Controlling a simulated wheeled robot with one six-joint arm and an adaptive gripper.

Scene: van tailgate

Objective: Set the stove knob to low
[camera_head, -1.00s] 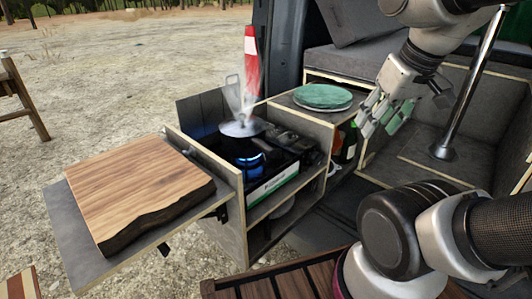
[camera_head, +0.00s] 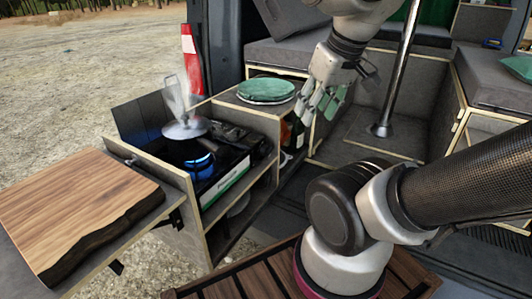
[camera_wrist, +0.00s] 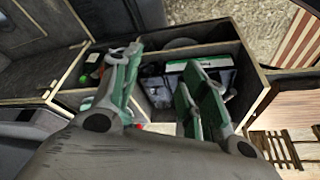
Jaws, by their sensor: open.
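The camping stove (camera_head: 224,184) sits in the fold-out kitchen cabinet, its white and green front facing right. Its knob is too small to make out. My gripper (camera_head: 319,112) is open and empty, pointing down to the right of the cabinet, well apart from the stove. In the wrist view its two green-padded fingers (camera_wrist: 163,88) are spread over the cabinet, and a white and green panel shows partly behind them.
Green plates (camera_head: 266,90) lie on the cabinet top between stove and gripper. Bottles (camera_head: 297,132) stand in a compartment below. A wooden board (camera_head: 80,205) lies on the left shelf. A metal pole (camera_head: 396,75) stands right of the gripper. A slatted wooden crate (camera_head: 240,285) is in front.

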